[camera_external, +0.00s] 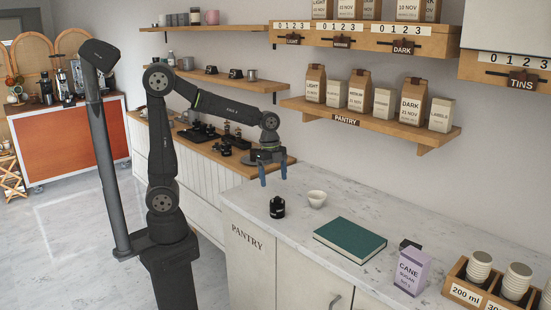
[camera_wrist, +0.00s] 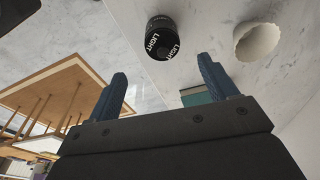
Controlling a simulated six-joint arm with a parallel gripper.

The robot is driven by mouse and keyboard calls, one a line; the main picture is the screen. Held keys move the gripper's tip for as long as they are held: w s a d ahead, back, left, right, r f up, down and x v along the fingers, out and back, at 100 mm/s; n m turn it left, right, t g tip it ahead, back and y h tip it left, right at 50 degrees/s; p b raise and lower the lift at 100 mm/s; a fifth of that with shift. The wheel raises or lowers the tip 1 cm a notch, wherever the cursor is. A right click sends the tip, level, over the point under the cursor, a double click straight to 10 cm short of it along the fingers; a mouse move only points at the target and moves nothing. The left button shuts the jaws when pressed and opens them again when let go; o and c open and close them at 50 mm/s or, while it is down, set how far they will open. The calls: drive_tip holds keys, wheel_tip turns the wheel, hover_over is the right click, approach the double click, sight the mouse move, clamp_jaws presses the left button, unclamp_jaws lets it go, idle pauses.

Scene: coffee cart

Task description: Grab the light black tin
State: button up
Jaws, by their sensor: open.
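The black tin (camera_external: 277,208) stands upright on the pale marble counter (camera_external: 350,208). In the wrist view the tin (camera_wrist: 162,38) shows white "LIGHT" lettering, ahead of the gap between my fingers. My gripper (camera_external: 273,177) is open and empty, above the counter's near end and above the tin. Its two blue fingers (camera_wrist: 163,90) point down in the external view and stand wide apart in the wrist view. The tin is apart from both fingers.
A white bowl (camera_external: 317,198) stands close to the tin's right. A green book (camera_external: 350,241), a purple cane sugar box (camera_external: 412,271) and a wooden cup rack (camera_external: 466,291) sit further right. A pantry shelf (camera_external: 372,117) with bags hangs above the counter.

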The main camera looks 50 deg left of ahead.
sight(278, 201)
drive_tip(key=f, duration=0.5)
drive_tip(key=d+f, duration=0.1)
drive_tip(key=f, duration=0.1)
drive_tip(key=shift+f, duration=0.15)
drive_tip(key=f, duration=0.2)
drive_tip(key=d+f, duration=0.1)
drive_tip(key=f, duration=0.1)
drive_tip(key=shift+d+f, duration=0.2)
drive_tip(key=shift+f, duration=0.15)
drive_tip(key=c, duration=1.1)
drive_tip(key=shift+c, duration=0.2)
